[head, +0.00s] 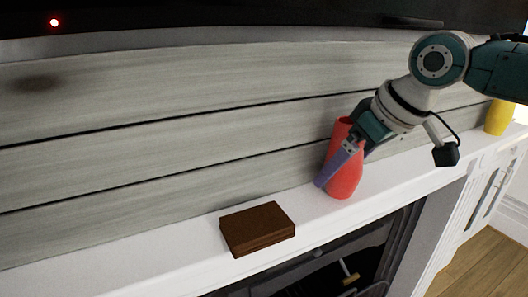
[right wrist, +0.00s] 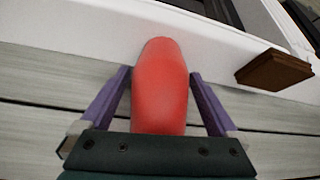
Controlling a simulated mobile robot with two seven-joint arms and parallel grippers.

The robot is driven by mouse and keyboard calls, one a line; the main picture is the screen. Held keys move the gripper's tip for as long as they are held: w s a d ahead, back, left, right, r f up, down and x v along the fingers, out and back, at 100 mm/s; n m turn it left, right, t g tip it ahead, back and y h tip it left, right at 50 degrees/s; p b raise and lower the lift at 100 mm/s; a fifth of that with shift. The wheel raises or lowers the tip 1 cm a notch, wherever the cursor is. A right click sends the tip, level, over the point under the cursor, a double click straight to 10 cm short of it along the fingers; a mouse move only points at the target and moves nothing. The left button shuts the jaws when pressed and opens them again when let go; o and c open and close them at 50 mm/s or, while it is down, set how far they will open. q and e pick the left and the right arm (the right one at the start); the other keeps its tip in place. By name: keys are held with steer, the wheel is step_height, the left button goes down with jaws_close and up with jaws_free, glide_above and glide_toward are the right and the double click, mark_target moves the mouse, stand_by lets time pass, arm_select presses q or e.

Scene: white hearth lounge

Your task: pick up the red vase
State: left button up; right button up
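The red vase (head: 347,179) stands upright on the white mantel shelf in the head view. My right gripper (head: 338,172) reaches down to it from the upper right, with one purple finger in front of the vase. In the right wrist view the vase (right wrist: 160,88) lies between the two purple fingers of the right gripper (right wrist: 162,92). The fingers are spread, one on each side, with a narrow gap to the vase visible on both sides. The vase's lower part hides nothing else of the gripper. My left gripper is not in view.
A brown wooden box (head: 257,228) sits on the white mantel (head: 316,215) left of the vase; it also shows in the right wrist view (right wrist: 274,69). A yellow vase (head: 499,117) stands far right. Grey plank wall (head: 150,120) rises behind. A dark fireplace opening lies below.

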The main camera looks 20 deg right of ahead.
jaws_close()
stand_by(0.6)
